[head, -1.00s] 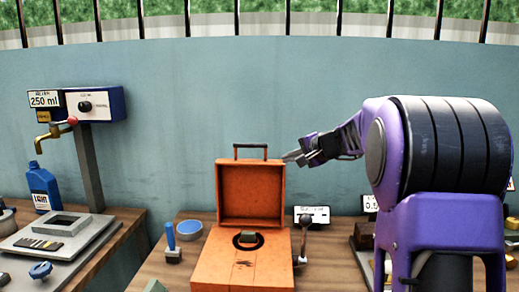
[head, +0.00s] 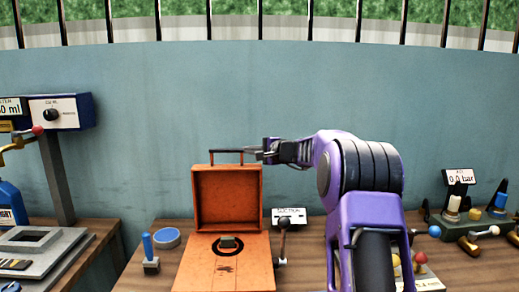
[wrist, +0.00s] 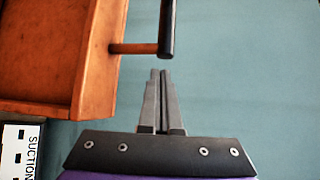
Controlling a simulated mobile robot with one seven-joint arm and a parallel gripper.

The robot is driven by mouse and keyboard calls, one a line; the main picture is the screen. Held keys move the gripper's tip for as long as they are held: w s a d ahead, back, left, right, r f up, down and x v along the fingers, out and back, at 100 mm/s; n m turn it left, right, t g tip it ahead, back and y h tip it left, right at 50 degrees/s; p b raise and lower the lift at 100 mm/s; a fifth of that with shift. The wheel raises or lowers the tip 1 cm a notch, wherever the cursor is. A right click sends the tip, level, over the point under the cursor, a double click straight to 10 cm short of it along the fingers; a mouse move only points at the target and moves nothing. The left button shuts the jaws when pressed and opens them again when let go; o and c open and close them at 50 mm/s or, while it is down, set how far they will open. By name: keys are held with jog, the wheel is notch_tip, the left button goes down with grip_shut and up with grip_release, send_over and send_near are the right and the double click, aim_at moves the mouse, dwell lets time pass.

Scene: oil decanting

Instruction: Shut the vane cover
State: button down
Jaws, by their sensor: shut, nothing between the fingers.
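The vane cover (head: 228,198) is the orange lid of an orange box (head: 222,265). It stands upright, open, at the back of the box. A dark bar handle (head: 226,151) runs along its top edge; in the wrist view the handle (wrist: 167,30) stands off the cover (wrist: 60,50) on an orange post. My gripper (head: 245,151) is shut and empty at the right end of the handle. In the wrist view its fingertips (wrist: 160,72) sit just short of the bar, with a narrow gap seeming to show.
Valves and a gauge sign (head: 459,179) stand at far right. The wall is behind.

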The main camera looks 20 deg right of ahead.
aim_at(247, 166)
jog(key=shift+s+a+r+b, duration=0.2)
jog(key=shift+s+a, duration=0.3)
jog(key=shift+s, duration=0.3)
jog(key=shift+s+a+r+b, duration=0.15)
jog(key=shift+s+a, duration=0.3)
jog(key=shift+s, duration=0.35)
jog(key=shift+s, duration=0.2)
